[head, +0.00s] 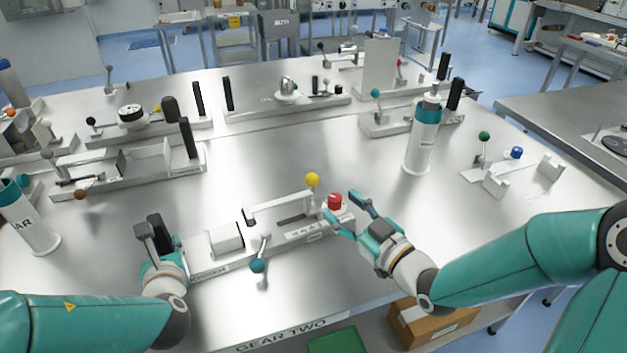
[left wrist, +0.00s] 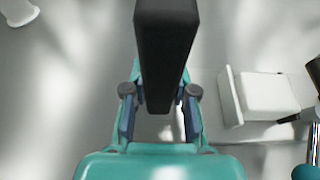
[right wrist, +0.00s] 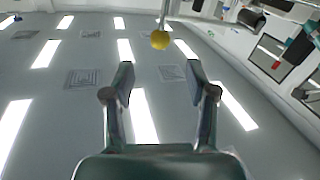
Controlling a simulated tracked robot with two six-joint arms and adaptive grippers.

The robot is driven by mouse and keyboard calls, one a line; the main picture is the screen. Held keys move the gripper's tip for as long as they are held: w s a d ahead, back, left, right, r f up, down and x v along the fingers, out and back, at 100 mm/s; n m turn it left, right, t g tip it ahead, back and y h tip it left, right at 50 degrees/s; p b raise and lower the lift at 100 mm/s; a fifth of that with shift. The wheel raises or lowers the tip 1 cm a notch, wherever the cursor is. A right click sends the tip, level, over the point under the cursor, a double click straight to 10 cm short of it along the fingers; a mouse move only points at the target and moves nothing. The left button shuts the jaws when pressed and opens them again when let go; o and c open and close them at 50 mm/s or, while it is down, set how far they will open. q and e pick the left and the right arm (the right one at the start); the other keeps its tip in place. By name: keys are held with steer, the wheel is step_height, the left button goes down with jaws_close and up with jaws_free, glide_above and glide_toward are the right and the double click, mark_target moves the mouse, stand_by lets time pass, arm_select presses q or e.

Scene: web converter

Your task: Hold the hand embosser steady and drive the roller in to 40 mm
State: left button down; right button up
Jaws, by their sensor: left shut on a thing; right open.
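The hand embosser (head: 290,236) is a long pale base at the front middle of the table. It carries a white block (head: 225,238), a white lever arm, a yellow ball (head: 312,180), a teal ball (head: 257,266) and a red knob (head: 334,200) at its right end. My left gripper (head: 157,237) is shut on the black upright handle at its left end; the handle (left wrist: 166,50) stands between the fingers in the left wrist view. My right gripper (head: 346,212) is open and empty beside the red knob. The right wrist view shows the yellow ball (right wrist: 160,40) beyond the open fingers; the roller cannot be clearly identified.
A white and teal bottle (head: 423,137) stands behind my right gripper, and another (head: 30,220) at the far left. Several similar devices line the table's back and left. A fixture (head: 515,175) with green and blue balls sits at the right. The table between is clear.

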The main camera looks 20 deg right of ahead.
mark_target(317, 184)
steer(key=x, duration=1)
steer(key=shift+w+a, duration=0.1)
steer(key=shift+w, duration=0.15)
steer(key=shift+c, duration=0.2)
jaws_close()
